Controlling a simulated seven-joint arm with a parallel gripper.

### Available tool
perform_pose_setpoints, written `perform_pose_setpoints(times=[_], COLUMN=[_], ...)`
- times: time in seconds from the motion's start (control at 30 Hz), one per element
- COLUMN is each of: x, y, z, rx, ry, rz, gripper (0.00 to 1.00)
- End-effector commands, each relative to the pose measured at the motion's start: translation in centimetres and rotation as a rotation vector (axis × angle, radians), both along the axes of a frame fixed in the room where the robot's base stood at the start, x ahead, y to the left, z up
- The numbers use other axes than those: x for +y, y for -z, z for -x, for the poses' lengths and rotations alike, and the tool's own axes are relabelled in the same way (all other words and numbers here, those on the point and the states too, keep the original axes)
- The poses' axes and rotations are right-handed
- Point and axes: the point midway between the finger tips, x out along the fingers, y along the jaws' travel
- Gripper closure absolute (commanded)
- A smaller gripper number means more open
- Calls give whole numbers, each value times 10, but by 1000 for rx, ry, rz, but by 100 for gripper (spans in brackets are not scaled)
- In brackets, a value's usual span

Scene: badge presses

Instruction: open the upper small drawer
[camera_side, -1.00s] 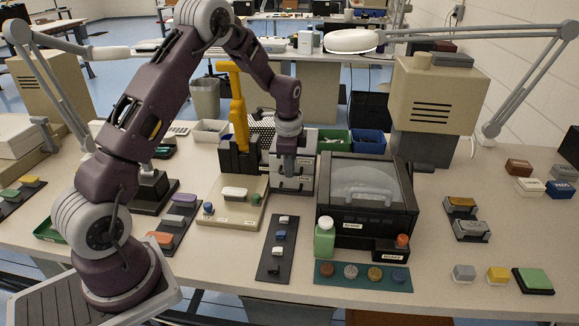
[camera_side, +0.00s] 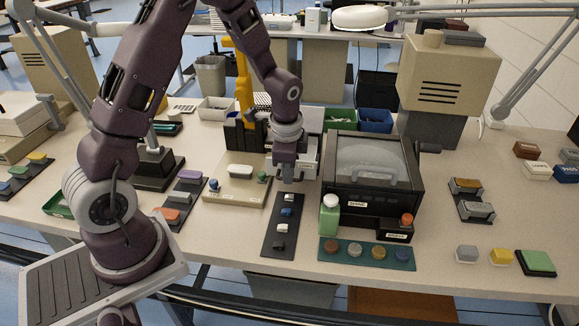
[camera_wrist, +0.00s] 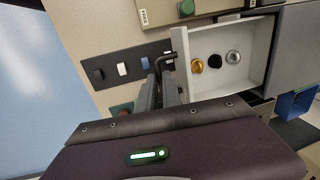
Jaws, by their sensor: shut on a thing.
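The small drawer cabinet (camera_side: 308,149) stands between the tan board and the black machine in the side view. Its upper drawer (camera_wrist: 258,28) is pulled out in the wrist view, a light grey tray with gold, black and silver round pieces (camera_wrist: 215,60) inside. My gripper (camera_wrist: 160,78) is shut on the drawer's dark handle (camera_wrist: 167,60), at the drawer's front. In the side view my gripper (camera_side: 286,177) points down in front of the cabinet and hides part of the drawer. The lower part of the cabinet is mostly hidden.
A black strip with several small blocks (camera_side: 270,240) lies in front of the gripper. The tan board (camera_side: 225,195) with buttons is at its left. A black machine (camera_side: 335,185) and a green bottle (camera_side: 329,215) stand close at its right.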

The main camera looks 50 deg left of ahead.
Motion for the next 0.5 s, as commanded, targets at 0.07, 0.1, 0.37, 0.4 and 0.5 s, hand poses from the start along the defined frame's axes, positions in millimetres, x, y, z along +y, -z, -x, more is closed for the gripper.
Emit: perform_pose_setpoints(times=[0.07, 0.1, 0.37, 0.4, 0.5], x=[0, 0, 0, 0, 0], y=[-1, -1, -1, -1, 0], z=[-2, -2, -1, -1, -1], rx=[-6, -6, -4, -3, -3], ry=[1, 1, 1, 0, 0], rz=[1, 1, 0, 0, 0], gripper=[100, 100, 69, 69, 69])
